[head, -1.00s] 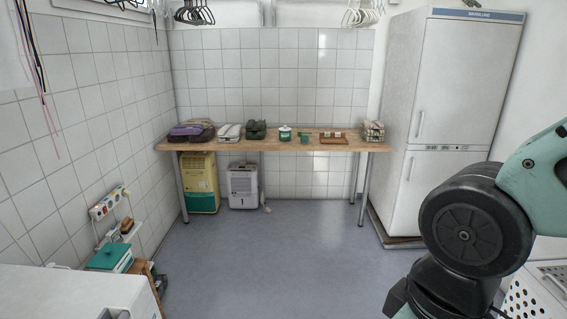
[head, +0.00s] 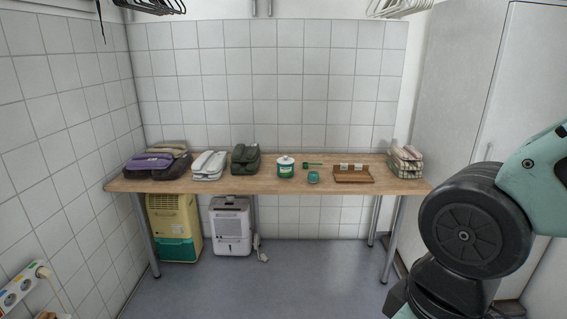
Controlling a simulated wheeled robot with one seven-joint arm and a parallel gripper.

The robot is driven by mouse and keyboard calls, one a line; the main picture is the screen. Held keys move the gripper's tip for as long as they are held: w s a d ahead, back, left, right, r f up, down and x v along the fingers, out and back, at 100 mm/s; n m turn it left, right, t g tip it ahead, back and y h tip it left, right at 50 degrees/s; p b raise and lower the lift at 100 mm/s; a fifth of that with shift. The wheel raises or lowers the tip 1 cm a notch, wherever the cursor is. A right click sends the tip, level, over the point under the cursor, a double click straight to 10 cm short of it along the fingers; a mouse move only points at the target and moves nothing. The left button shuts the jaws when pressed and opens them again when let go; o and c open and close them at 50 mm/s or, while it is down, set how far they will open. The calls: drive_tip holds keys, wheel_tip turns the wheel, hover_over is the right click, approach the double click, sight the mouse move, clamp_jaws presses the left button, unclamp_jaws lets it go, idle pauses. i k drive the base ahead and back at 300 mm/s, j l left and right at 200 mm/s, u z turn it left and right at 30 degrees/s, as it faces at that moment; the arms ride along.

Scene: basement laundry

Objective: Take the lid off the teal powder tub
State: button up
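The powder tub (head: 286,171) stands upright on the wooden table against the back wall. It is small, white and green-teal, and its white lid (head: 286,160) sits on top. A small teal cup or box (head: 313,177) stands to its right, and a green scoop-like thing (head: 312,164) lies behind that. My arm shows at the right edge of the head view, in front of the fridge side. My gripper is out of the picture, so its state is hidden.
The table (head: 238,185) also bears folded bundles (head: 209,165) on the left, a brown tray (head: 352,178) and a checked bundle (head: 405,161) on the right. A yellow unit (head: 173,218) and a white dehumidifier (head: 231,226) stand underneath. The floor (head: 290,280) ahead is clear.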

sight(285, 159)
drive_tip(key=i+u, duration=0.1)
drive_tip(key=i, duration=0.4)
drive_tip(key=i+l+u, duration=0.1)
drive_tip(key=i, duration=0.35)
drive_tip(key=i+l+u, duration=0.1)
drive_tip(key=i, duration=0.4)
drive_tip(key=i+l+u, duration=0.1)
drive_tip(key=i, duration=0.35)
drive_tip(key=i+l+u, duration=0.35)
drive_tip(key=i, duration=0.15)
drive_tip(key=i+l+u, duration=0.35)
drive_tip(key=i, duration=0.1)
